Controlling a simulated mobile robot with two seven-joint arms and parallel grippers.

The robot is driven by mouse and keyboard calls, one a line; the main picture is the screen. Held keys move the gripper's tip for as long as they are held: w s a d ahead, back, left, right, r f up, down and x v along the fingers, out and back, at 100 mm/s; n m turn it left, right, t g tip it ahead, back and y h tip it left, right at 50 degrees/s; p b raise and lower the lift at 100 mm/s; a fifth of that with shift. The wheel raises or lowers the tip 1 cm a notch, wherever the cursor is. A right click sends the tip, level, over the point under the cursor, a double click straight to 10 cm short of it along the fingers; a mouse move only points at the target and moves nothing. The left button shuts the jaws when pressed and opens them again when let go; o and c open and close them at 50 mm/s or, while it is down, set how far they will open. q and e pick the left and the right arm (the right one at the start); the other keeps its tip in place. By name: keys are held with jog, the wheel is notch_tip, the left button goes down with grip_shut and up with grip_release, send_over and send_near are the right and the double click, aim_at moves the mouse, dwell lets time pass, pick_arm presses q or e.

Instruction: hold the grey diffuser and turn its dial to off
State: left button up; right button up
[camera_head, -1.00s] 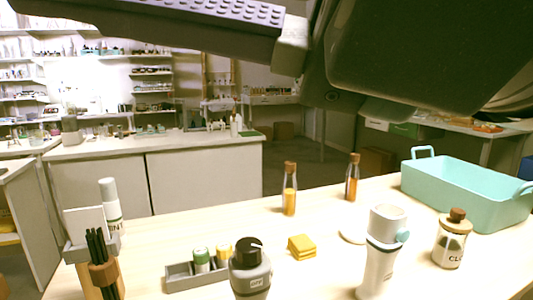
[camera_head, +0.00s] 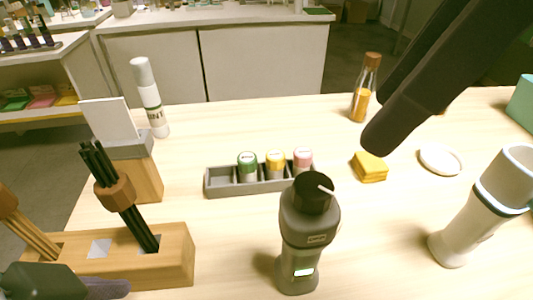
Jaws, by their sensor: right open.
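The grey diffuser (camera_head: 291,226) stands upright on the table at the lower middle of the head view. Its black dial (camera_head: 310,196) is on top, with a white pointer mark toward the right. A small label on its front is too small to read, and a pale lit panel (camera_head: 304,272) shows near its base.
A grey tray (camera_head: 211,182) with small capped bottles stands behind the diffuser. A wooden stand (camera_head: 180,262) with black sticks is left, a white device (camera_head: 462,232) right. Yellow blocks (camera_head: 369,168), a white dish (camera_head: 440,160) and an amber bottle (camera_head: 363,97) stand farther back.

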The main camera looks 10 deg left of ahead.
aim_at(287, 258)
pick_arm(q)
jog(key=d+m+t+h, duration=0.1)
jog(key=d+h, duration=0.1)
jog(key=d, duration=0.1)
jog(key=w+d+m+t+h, duration=0.1)
jog(key=d+h, duration=0.1)
jog(key=d, duration=0.1)
jog(key=w+d+m+t+h, duration=0.1)
jog(key=d, duration=0.2)
jog(key=shift+w+d+m+h, duration=0.25)
jog(key=shift+d+m+h, duration=0.1)
jog(key=shift+m+h, duration=0.05)
jog(key=w+d+f+t, duration=0.1)
jog(key=w, duration=0.1)
jog(key=w+d+t, duration=0.1)
jog(key=w+d, duration=0.1)
jog(key=w, duration=0.1)
jog(key=w+d+f+t+h, duration=0.1)
jog(key=w, duration=0.2)
jog(key=shift+w+d+f+t, duration=0.2)
jog(key=shift+f+t, duration=0.1)
